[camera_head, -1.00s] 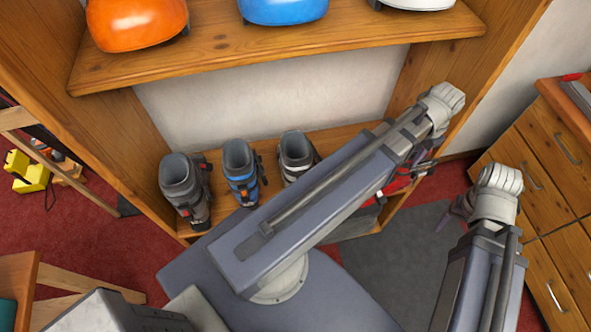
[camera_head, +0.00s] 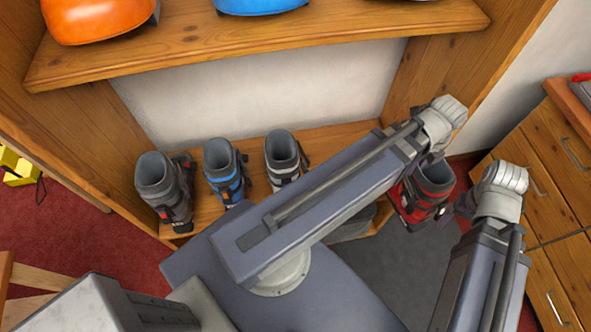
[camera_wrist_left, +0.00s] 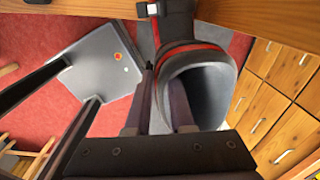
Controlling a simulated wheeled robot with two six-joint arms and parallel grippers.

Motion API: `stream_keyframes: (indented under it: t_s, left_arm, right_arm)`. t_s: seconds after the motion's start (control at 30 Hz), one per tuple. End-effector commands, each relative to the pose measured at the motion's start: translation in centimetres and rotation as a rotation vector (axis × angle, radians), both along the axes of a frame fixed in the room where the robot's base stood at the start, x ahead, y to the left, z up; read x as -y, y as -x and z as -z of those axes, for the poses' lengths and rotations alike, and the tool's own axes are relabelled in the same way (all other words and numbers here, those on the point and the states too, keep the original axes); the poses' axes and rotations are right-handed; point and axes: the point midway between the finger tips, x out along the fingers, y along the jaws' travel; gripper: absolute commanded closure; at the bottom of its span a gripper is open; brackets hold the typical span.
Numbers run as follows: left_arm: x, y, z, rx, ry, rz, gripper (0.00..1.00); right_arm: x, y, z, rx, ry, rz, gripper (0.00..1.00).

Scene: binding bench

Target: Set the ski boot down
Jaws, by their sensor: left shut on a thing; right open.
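A red and dark grey ski boot (camera_head: 434,186) is beside the right end of the low boot shelf, its open top facing up. My left gripper's fingers are hidden behind its own wrist in the head view. In the left wrist view the left gripper (camera_wrist_left: 162,88) is shut on the rim of the boot (camera_wrist_left: 212,88), with one finger inside and one outside. Whether the boot's sole touches anything is hidden. My right gripper (camera_head: 460,207) is open and empty, just right of the boot; its fingers are partly hidden.
The low wooden shelf (camera_head: 205,207) holds a grey boot (camera_head: 163,190), a blue boot (camera_head: 224,172) and a white-grey boot (camera_head: 284,158). An upper shelf (camera_head: 260,40) bears helmets. Wooden drawers (camera_head: 560,200) stand at right. A grey mat (camera_head: 385,265) covers the floor in front.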

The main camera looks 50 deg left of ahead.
Motion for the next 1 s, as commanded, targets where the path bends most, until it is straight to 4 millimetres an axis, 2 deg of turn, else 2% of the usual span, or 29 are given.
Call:
stream_keyframes:
  t_s: [0.23,0.7,0.87,1.0]
  left_arm:
    - [0.2,0.5,0.4,0.008,-0.005,0.171,1.00]
    - [0.2,0.5,0.4,0.009,-0.006,0.199,1.00]
    - [-1.0,-0.3,0.4,0.009,-0.006,0.196,1.00]
    - [-3.1,-1.6,0.4,0.009,-0.006,0.194,1.00]
  right_arm:
    - [0.0,0.0,0.4,0.000,0.000,0.000,0.28]
    - [0.0,0.0,0.4,0.000,0.000,0.000,0.28]
    - [0.0,0.0,0.4,0.000,0.000,0.000,0.28]
    - [0.0,0.0,0.4,0.000,0.000,0.000,0.28]
